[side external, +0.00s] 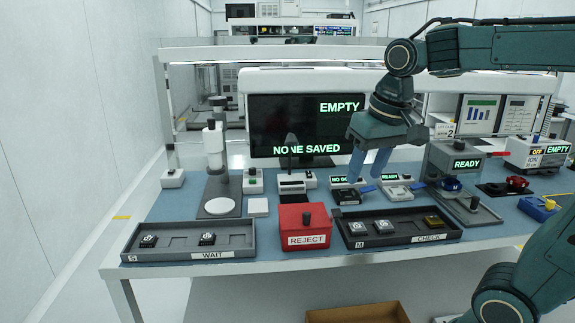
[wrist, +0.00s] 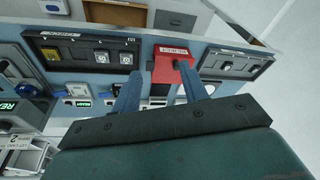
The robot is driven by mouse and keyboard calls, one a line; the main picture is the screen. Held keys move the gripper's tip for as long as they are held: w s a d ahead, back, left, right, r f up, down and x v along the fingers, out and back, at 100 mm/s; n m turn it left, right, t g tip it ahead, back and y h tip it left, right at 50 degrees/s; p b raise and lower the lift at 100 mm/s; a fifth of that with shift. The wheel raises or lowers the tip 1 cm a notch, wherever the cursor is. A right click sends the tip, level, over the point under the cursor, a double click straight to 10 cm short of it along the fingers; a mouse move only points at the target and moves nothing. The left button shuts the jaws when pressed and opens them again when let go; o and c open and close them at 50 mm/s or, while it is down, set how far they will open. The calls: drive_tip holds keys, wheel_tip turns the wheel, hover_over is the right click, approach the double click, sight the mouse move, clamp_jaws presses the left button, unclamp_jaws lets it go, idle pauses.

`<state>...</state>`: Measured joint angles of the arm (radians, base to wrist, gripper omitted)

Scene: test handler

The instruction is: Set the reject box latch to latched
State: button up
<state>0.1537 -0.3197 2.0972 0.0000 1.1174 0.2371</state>
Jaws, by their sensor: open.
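The red reject box (side external: 293,218) stands at the front of the bench between two dark trays, with a white REJECT label on its front. A small dark knob (side external: 307,217) shows on its top; I cannot tell the latch's position from it. The red box (wrist: 164,70) also shows in the wrist view, near the right fingertip, which partly overlaps it. My gripper (side external: 369,164) is open and empty, with its blue fingers pointing down. It is above and behind the box, to its right in the side view. The fingers (wrist: 159,74) are apart in the wrist view.
The WAIT tray (side external: 187,256) is left of the box and the CHECK tray (side external: 405,239) right of it, both holding small parts. A monitor (side external: 292,126) stands behind. The READY station (side external: 455,165) is to the right. Several small devices line the bench behind the trays.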

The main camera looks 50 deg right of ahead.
sight(337, 212)
drive_tip(key=w+d+f+m+g, duration=0.1)
drive_tip(key=w+d+m+g, duration=0.1)
drive_tip(key=w+d+m, duration=0.2)
drive_tip(key=w+d, duration=0.3)
drive_tip(key=w, duration=0.2)
drive_tip(key=shift+w+d+m+g, duration=0.2)
drive_tip(key=shift+d+m+g, duration=0.1)
drive_tip(key=shift+g, duration=0.1)
drive_tip(key=shift+a+f, duration=0.1)
drive_tip(key=shift+f, duration=0.05)
drive_tip(key=shift+f, duration=6.8)
drive_tip(key=shift+c, duration=0.4)
clamp_jaws()
drive_tip(key=shift+w+d+g+y, duration=0.75)
drive_tip(key=shift+g+y, duration=0.25)
drive_tip(key=shift+y, duration=0.2)
drive_tip(key=shift+r, duration=0.1)
